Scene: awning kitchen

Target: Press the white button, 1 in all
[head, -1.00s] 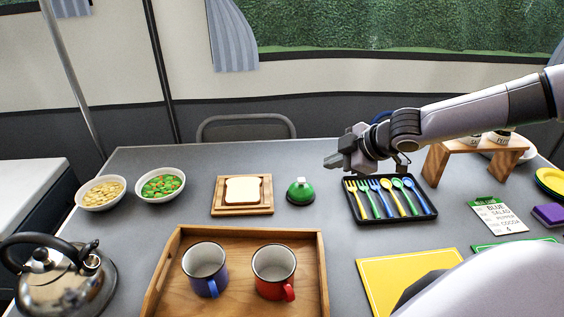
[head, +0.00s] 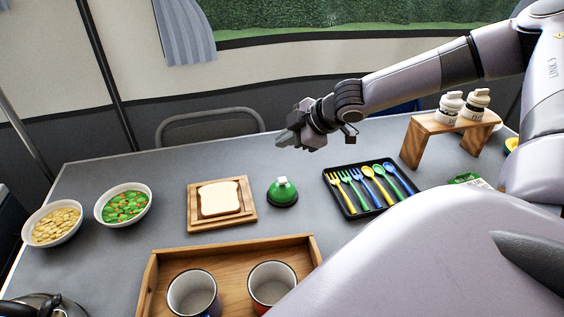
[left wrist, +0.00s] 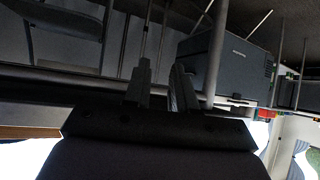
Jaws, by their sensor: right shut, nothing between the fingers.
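A green dome bell with a small white button (head: 281,181) on top and a dark base stands on the grey table, between the bread board and the cutlery tray. My right gripper (head: 281,141) is shut and empty, pointing left. In the head view it shows just above and beyond the button, apart from it. My left gripper (left wrist: 160,85) shows only in the left wrist view, dark, its two fingers apart with nothing between them. The button is not seen in that view.
A bread slice on a wooden board (head: 194,221) lies left of the bell. A black cutlery tray (head: 347,207) lies right. A wooden tray (head: 230,250) with two mugs is in front. A wooden stand (head: 414,145) holds two white shakers. Two bowls stand far left.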

